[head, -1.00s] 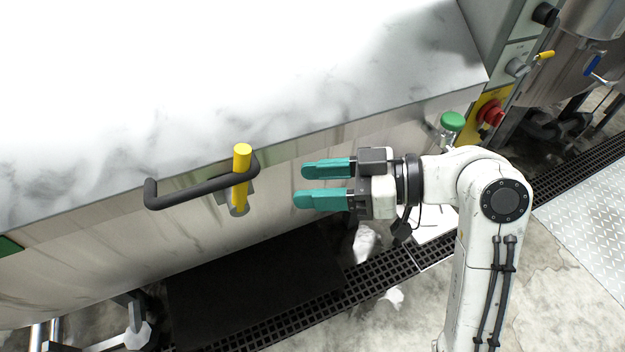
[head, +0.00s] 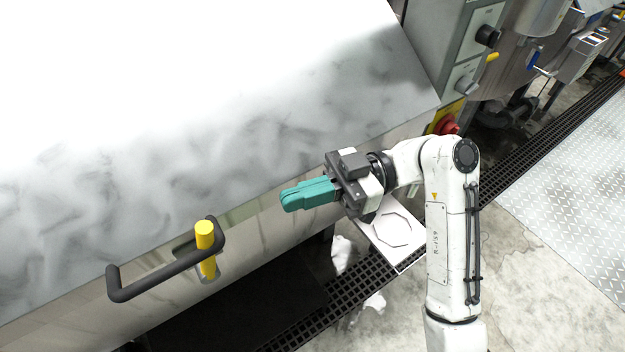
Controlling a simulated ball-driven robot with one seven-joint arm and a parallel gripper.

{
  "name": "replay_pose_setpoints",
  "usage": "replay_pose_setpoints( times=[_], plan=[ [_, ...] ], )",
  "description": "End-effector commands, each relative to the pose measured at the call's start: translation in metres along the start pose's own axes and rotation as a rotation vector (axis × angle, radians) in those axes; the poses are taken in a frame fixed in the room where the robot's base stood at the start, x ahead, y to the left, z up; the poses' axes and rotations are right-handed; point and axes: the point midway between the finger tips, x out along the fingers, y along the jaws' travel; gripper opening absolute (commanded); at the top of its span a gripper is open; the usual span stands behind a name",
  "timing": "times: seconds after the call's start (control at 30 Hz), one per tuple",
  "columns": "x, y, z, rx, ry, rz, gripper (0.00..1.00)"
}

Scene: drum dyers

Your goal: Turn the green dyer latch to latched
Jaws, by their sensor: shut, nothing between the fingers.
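The latch is a dark grey bar handle (head: 160,274) on the front of the pale metal dyer (head: 330,95). My gripper (head: 286,203) has teal fingers that are shut and empty. It is to the right of the post and a little higher in the picture, apart from the handle, in front of the dyer's upper front edge. The green marking of the dyer does not show clearly now.
A control panel (head: 468,50) with black knobs stands at the upper right, with a red button (head: 447,127) below it. A white tray-like plate (head: 392,235) lies under my arm. A floor grate (head: 345,300) runs along the dyer, and diamond plate (head: 570,165) lies at right.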

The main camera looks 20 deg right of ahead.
Motion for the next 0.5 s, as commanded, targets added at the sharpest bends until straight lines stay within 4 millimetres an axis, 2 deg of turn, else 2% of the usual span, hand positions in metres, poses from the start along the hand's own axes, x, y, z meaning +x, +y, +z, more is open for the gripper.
replay_pose_setpoints(
  times=[0.03,0.3,0.5],
  plan=[
    [0.012,-0.001,-0.003,0.001,0.0,-0.006,0.0],
    [0.062,-0.001,-0.004,0.002,0.0,-0.003,0.0],
    [0.085,0.0,-0.002,0.0,0.0,-0.001,0.0]
  ],
)
